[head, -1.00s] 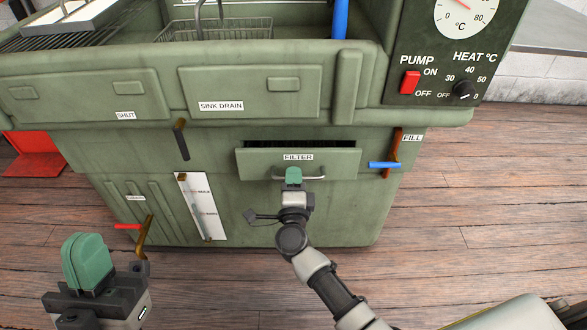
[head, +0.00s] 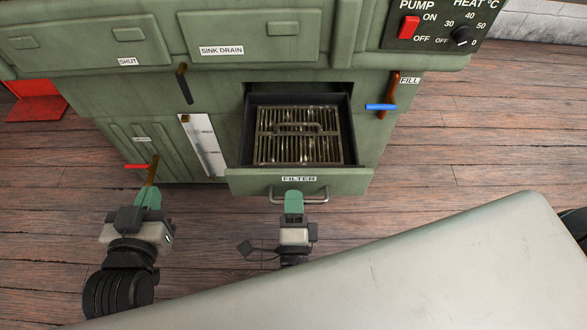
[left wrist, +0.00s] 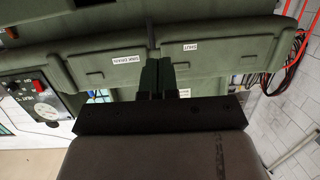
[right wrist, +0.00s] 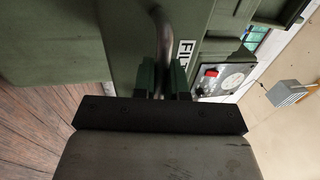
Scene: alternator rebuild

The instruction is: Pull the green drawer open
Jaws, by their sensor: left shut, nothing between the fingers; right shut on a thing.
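The green drawer (head: 300,184), labelled FILTER, is pulled well out of the green cabinet. Inside it lies a metal grid with a handle (head: 285,150). My right gripper (head: 293,196) is shut on the drawer's metal bar handle (head: 320,201). In the right wrist view the handle (right wrist: 160,40) runs between the fingertips (right wrist: 163,70), beside the label. My left gripper (head: 148,190) is shut and empty, to the left of the drawer and close to the red-handled drain valve in the head view. In the left wrist view its fingers (left wrist: 157,72) are together with nothing between them.
A red-handled valve (head: 137,166) is low on the cabinet's left, and a blue-handled FILL valve (head: 381,107) is on its right. A white level gauge (head: 203,148) is left of the drawer. Clear wooden floor (head: 480,150) lies to the right.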

